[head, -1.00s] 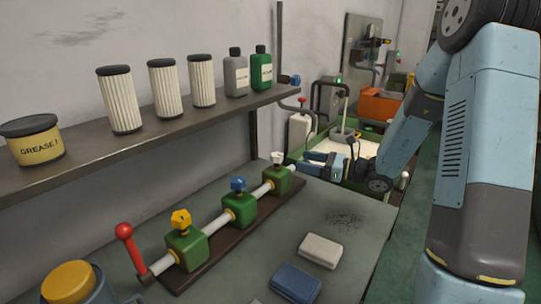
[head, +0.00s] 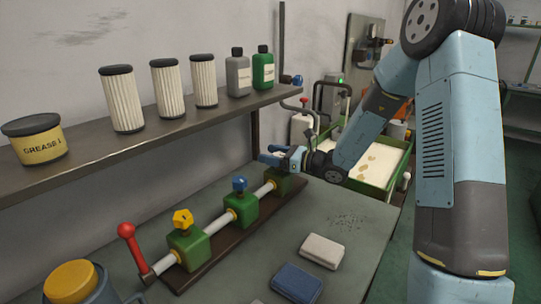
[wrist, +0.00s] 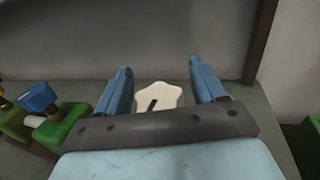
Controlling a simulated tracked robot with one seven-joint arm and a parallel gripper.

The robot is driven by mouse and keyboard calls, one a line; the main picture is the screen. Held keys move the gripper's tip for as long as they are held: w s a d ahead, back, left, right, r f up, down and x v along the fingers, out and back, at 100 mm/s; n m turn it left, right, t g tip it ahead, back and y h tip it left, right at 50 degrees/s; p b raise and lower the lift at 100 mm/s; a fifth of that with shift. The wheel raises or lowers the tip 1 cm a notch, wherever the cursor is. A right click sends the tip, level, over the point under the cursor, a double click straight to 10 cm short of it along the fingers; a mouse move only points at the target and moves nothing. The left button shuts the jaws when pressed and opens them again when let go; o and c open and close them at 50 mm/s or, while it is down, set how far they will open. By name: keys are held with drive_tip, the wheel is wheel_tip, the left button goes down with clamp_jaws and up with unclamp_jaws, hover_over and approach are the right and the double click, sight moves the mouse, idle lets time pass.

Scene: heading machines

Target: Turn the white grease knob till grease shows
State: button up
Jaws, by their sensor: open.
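The white grease knob (wrist: 158,96) shows in the wrist view as a lobed knob with a dark slot mark, between the two blue fingers of my gripper (wrist: 160,88). The fingers stand open on either side of it, with a gap visible at each side. In the head view my gripper (head: 272,156) is over the far green valve block (head: 284,184) and hides the white knob. The blue knob (head: 239,184) and yellow knob (head: 183,219) sit on the nearer green blocks of the same pipe. I see no grease at the white knob.
A shelf (head: 130,137) with a grease tin (head: 37,140), filters and bottles runs along the wall beside my gripper. A red lever (head: 127,231) stands at the near pipe end. A green tray (head: 378,160) is behind.

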drive_tip(key=shift+c, duration=0.5)
drive_tip(key=c, duration=0.9)
drive_tip(key=shift+o, duration=0.2)
drive_tip(key=shift+t, duration=0.3)
drive_tip(key=shift+w+d+m+t+h, duration=0.2)
drive_tip(key=shift+m+t+h, duration=0.2)
drive_tip(key=shift+m+t, duration=0.2)
drive_tip(key=o, duration=1)
drive_tip(key=shift+a, duration=0.1)
drive_tip(key=shift+c, duration=0.2)
drive_tip(key=v, duration=1.4)
